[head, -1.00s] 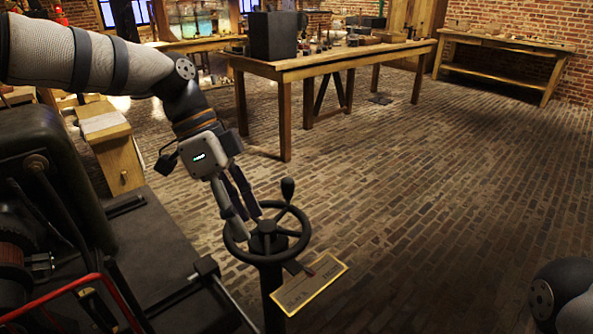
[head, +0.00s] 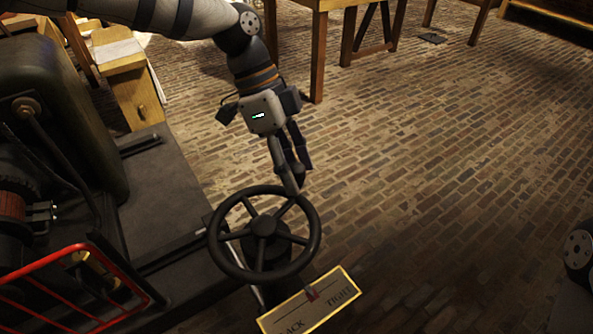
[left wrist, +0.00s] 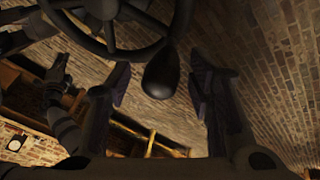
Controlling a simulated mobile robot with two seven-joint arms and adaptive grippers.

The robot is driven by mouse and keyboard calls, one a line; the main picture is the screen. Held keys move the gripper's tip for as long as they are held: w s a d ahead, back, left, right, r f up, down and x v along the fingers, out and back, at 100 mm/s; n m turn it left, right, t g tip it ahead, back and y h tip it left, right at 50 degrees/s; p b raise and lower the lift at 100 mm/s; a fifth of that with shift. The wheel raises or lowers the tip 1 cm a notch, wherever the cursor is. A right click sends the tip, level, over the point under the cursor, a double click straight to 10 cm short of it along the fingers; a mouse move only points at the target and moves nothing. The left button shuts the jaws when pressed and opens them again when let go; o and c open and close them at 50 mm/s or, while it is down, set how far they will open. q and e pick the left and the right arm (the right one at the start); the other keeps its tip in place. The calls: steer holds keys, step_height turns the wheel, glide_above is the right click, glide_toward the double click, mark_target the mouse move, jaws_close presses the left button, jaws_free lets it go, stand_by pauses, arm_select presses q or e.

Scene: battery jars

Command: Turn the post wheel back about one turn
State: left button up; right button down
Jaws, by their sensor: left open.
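The post wheel (head: 216,238) is a dark spoked handwheel on a post. My left gripper (head: 298,182) is open at the wheel's upper right rim, fingers pointing down. In the left wrist view, the wheel's dark handle knob (left wrist: 161,76) stands between the two spread fingers, with gaps visible on both sides. In the head view the knob is mostly hidden by the fingers. My right gripper is out of view.
A dark machine (head: 50,120) with a red rail (head: 60,258) stands close on the left of the wheel. A wooden table (head: 320,50) is behind the gripper. Open brick floor (head: 450,170) lies to the right.

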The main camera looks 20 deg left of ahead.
arm_select(q)
steer(key=shift+d+f, duration=0.3)
steer(key=shift+f, duration=0.3)
jaws_close()
